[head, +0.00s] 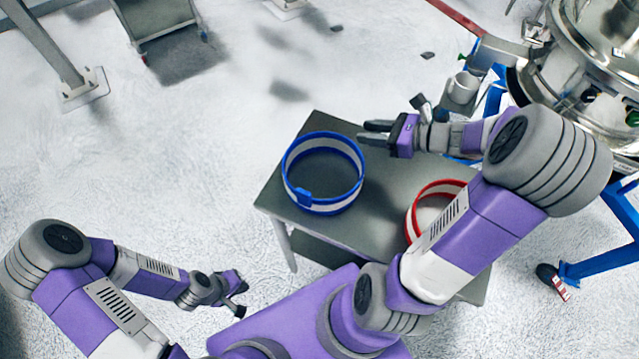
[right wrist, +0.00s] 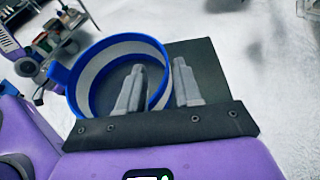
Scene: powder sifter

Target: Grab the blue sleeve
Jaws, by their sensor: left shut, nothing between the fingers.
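The blue sleeve (head: 328,205), a ring with blue rims and a white band, stands on the left part of a grey table. A small blue block sits on its near rim. My right gripper (head: 374,132) is just beyond the sleeve's upper right edge in the head view, its fingers spread and empty. In the right wrist view, the right gripper (right wrist: 160,72) has its two fingers apart, and the right wall of the blue sleeve (right wrist: 90,87) shows between them. Contact cannot be told. My left gripper (head: 241,288) is shut and empty, low and left of the table.
A red-rimmed white ring (head: 415,215) stands on the table's (head: 385,235) right side, partly hidden by my right arm. A steel machine (head: 600,50) on a blue frame (head: 600,262) stands at the right.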

